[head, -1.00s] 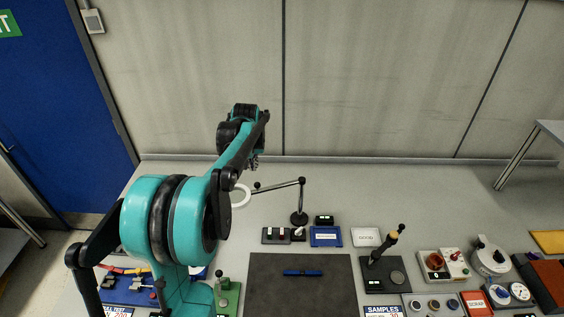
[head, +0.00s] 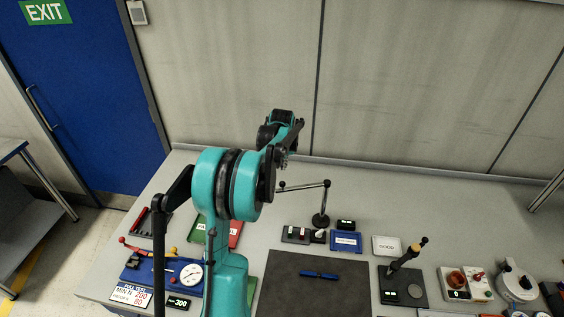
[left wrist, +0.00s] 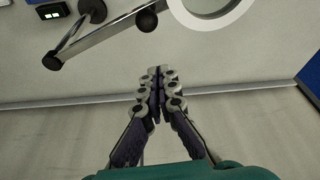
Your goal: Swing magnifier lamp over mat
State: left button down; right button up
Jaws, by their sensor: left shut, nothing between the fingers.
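The magnifier lamp (head: 326,203) stands behind the mat, its base upright and its arm reaching left from the top of the post. Its ring is hidden by my arm in the head view, but the white ring (left wrist: 207,22) shows at the top of the left wrist view, beside a dark knob (left wrist: 147,21). The dark grey mat (head: 290,293) lies at the front with a blue bar on it. My left gripper (head: 284,158) is shut and empty, apart from the ring; its fingertips (left wrist: 158,86) meet in the left wrist view. My right gripper is out of view.
A switch block (head: 296,237), a blue tray (head: 345,242) and a white GOOD tray (head: 386,246) stand near the lamp's base. A tool stand (head: 404,283) is right of the mat. A gauge fixture (head: 165,272) is at left. The back of the table is clear.

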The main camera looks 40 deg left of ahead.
pick_arm(q)
jog(key=f, duration=0.1)
jog(key=s+d+f, duration=0.1)
jog(key=s+f, duration=0.1)
jog(key=shift+d+f, duration=0.25)
jog(key=shift+f, duration=0.15)
jog(key=shift+s+d, duration=0.1)
jog(key=shift+d, duration=0.05)
jog(key=shift+s+d+n, duration=0.3)
jog(key=shift+d+n, duration=0.05)
jog(key=shift+n, duration=0.05)
jog(key=s+d+n+g+y+b, duration=0.1)
jog(key=s+d+n+g+b, duration=0.2)
jog(key=d+n, duration=0.9)
jog(key=d+b, duration=0.1)
jog(key=d, duration=0.6)
jog(key=shift+s+g, duration=0.15)
jog(key=shift+g, duration=0.15)
jog(key=shift+d, duration=0.1)
